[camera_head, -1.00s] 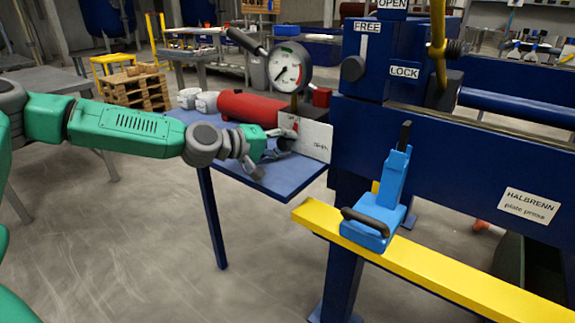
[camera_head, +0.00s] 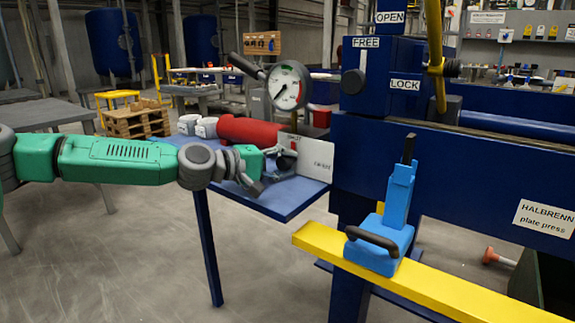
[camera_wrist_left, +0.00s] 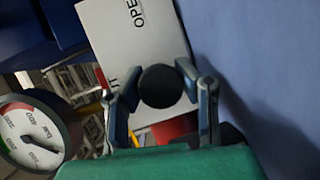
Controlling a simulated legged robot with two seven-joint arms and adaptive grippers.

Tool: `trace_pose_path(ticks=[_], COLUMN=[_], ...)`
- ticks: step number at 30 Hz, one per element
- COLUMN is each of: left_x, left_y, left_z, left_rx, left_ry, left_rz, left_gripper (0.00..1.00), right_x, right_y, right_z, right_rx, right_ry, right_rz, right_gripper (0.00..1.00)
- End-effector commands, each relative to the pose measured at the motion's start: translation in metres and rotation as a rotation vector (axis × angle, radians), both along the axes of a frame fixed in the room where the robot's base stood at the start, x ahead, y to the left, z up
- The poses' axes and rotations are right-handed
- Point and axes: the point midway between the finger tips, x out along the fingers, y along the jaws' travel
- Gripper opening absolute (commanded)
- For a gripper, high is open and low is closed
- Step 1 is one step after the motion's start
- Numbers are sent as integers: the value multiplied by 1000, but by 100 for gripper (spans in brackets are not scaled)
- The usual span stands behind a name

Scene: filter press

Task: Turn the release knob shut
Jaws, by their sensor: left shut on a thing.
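The release knob is a round black knob (camera_wrist_left: 160,86) in front of a white plate (camera_wrist_left: 135,45) with lettering, of which "OPEN" is partly readable in the left wrist view. My left gripper (camera_wrist_left: 160,92) has a finger on each side of the knob and is shut on it. In the head view my left gripper (camera_head: 272,165) is at the plate (camera_head: 314,158) above the blue side table, and its fingers largely hide the knob. My right gripper is not in view.
A pressure gauge (camera_head: 288,86) with a black lever rises behind. A blue clamp (camera_head: 390,225) sits on the yellow rail (camera_head: 440,285) to the right.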

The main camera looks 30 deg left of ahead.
Motion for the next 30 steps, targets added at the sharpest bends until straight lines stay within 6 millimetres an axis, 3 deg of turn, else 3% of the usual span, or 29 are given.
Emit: trace_pose_path(ticks=[2,14,30], left_x=[0,-3,-45], left_y=[2,2,26], left_z=[-5,0,8], left_rx=[-2,1,-4], left_ry=[8,1,0], left_rz=[5,3,3], left_gripper=[41,41,41], right_x=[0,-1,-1], right_y=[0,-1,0], right_z=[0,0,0], right_rx=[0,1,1], right_ry=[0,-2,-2], right_rz=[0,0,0], right_gripper=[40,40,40])
